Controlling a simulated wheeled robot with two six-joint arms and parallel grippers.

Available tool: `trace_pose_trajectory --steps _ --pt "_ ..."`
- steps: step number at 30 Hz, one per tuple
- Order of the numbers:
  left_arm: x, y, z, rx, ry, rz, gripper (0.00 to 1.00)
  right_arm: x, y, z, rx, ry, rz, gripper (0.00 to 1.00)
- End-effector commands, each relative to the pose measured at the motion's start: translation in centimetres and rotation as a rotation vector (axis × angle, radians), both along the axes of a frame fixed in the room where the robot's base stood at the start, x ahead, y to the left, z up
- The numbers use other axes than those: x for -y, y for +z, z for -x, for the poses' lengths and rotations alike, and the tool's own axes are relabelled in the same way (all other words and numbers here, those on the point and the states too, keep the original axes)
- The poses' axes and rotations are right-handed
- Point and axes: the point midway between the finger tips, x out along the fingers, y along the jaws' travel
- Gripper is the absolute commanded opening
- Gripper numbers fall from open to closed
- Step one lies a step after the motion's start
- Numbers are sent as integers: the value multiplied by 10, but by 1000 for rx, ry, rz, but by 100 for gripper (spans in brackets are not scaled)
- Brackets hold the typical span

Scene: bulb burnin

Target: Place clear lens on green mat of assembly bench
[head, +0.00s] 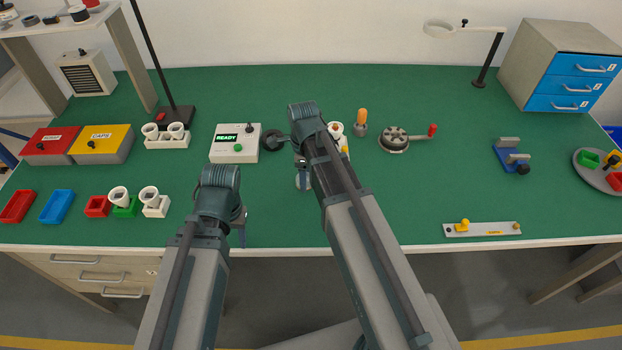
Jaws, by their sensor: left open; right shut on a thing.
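The green mat (400,190) covers the top of the assembly bench. My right gripper (301,166) is over the middle of the mat, shut on a small pale piece (298,183) that looks like the clear lens. The arm hides most of this piece, and I cannot tell whether it touches the mat. My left gripper (241,228) is open near the bench's front edge, left of the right gripper, and partly hidden behind its own wrist.
A tester box (224,155) reading READY stands behind the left gripper. White cups (149,196) and coloured trays (57,206) are at left. A rotary fixture (394,139) with a red knob is right of my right arm. The mat at front right is clear around a grey strip (482,229).

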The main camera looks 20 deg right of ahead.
Motion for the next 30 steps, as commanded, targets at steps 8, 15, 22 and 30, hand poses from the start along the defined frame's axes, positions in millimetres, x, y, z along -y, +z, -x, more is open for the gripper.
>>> trace_pose_trajectory --steps 8,15,22,30 --pt "0 -1 0 0 0 0 50 0 -1 0 0 0 0 12" --pt "0 -1 0 0 0 0 50 0 -1 0 0 1 0 93" --pt "0 -1 0 0 0 0 50 0 -1 0 0 1 0 93" --pt "0 7 0 0 0 0 50 0 7 0 0 1 0 93"
